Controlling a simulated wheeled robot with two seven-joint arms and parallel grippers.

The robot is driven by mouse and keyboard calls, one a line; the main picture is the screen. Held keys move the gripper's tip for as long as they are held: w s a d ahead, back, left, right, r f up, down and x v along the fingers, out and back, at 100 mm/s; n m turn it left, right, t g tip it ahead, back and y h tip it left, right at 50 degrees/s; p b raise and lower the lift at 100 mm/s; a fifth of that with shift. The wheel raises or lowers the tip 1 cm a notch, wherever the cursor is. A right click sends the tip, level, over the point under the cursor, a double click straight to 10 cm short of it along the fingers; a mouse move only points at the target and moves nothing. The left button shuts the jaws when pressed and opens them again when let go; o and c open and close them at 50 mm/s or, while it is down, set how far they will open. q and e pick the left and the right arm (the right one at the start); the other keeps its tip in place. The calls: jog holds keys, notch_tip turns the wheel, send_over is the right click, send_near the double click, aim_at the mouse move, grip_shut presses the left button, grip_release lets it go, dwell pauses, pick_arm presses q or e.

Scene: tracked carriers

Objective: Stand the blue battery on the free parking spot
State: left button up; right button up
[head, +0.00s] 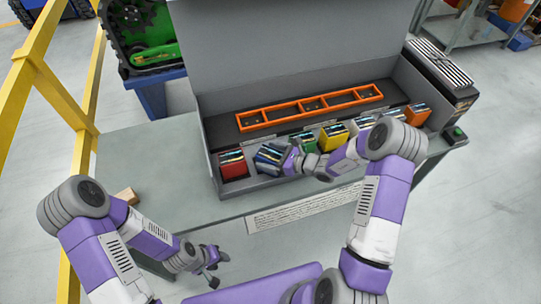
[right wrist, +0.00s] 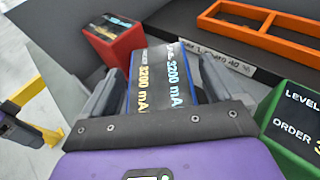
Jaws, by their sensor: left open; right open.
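The blue battery (head: 269,154) stands in the row at the front of the grey station, between a red battery (head: 233,164) and a green one (head: 304,142). My right gripper (head: 287,160) is at it. In the right wrist view the open fingers of my right gripper (right wrist: 155,88) lie either side of the blue battery (right wrist: 184,78); I cannot tell whether they touch it. My left gripper (head: 213,270) is open and empty, low in front of the table. An orange frame (head: 310,106) with several empty-looking compartments lies behind the row; I cannot tell which place is the free parking spot.
A yellow battery (head: 333,137) and an orange one (head: 416,113) stand further right in the row, partly behind my right arm. A grey panel (head: 290,50) rises behind the frame. A wooden block (head: 127,195) lies on the table's left. A yellow railing (head: 60,90) stands at left.

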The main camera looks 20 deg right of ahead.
jog(key=shift+r, duration=0.1)
jog(key=shift+s+d+r, duration=0.1)
jog(key=shift+r, duration=0.05)
jog(key=p+v, duration=0.1)
jog(key=v, duration=1)
jog(key=s+a+f+n+g+h, duration=0.3)
jog(key=s+a+f+n, duration=0.4)
jog(key=n, duration=0.5)
jog(key=s+a+f+n+g+h, duration=0.3)
jog(key=s+a+f+n+g, duration=0.3)
jog(key=s+f+n, duration=0.4)
jog(key=shift+s+a+f+n, duration=0.35)
jog(key=shift+s+a+n, duration=0.15)
jog(key=shift+s+n, duration=0.45)
jog(key=shift+w, duration=0.1)
